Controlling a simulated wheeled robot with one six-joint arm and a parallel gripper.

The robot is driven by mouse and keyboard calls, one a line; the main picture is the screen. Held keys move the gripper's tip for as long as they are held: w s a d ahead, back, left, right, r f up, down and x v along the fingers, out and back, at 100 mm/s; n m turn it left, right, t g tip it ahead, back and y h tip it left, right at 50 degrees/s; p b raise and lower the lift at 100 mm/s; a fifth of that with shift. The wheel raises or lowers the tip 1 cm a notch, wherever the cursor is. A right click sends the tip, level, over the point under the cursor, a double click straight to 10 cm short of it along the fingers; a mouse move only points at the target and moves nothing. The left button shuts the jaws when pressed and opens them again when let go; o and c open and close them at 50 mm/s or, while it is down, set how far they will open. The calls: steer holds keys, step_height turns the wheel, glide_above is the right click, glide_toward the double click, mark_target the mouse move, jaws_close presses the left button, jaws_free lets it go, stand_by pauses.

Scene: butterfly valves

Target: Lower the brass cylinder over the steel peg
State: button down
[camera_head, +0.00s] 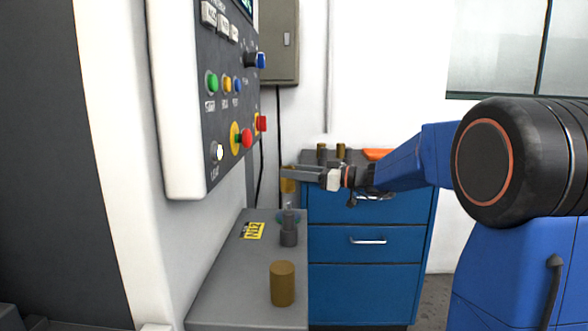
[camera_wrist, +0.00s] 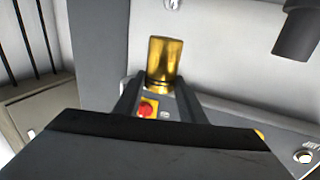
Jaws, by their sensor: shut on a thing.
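My gripper (camera_head: 292,173) is shut on a brass cylinder (camera_head: 288,186), held above the grey bench. The cylinder also shows between the two dark fingers in the wrist view (camera_wrist: 164,62). A grey steel peg (camera_head: 289,236) with a narrower top stands on the bench, below the held cylinder in the head view. A small gap shows between the cylinder's lower end and the peg's top; their depth alignment is hard to tell. A second brass cylinder (camera_head: 282,284) stands upright on the bench, nearer the camera.
A control panel (camera_head: 225,110) with buttons overhangs the bench (camera_head: 225,290) on the left, close to my gripper. A blue drawer cabinet (camera_head: 365,290) stands behind, with small dark brass pieces (camera_head: 340,151) and an orange item (camera_head: 377,154) on top. A yellow label (camera_head: 253,231) lies near the peg.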

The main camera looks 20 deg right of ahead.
mark_target(294, 186)
steer(key=shift+f, duration=2.25)
steer(key=shift+f, duration=1.75)
stand_by(0.3)
steer(key=c, duration=1)
jaws_free()
steer(key=shift+c, duration=0.2)
steer(key=shift+f, duration=0.1)
steer(key=shift+s+d, duration=0.1)
steer(key=v, duration=1.7)
steer(key=shift+d, duration=0.1)
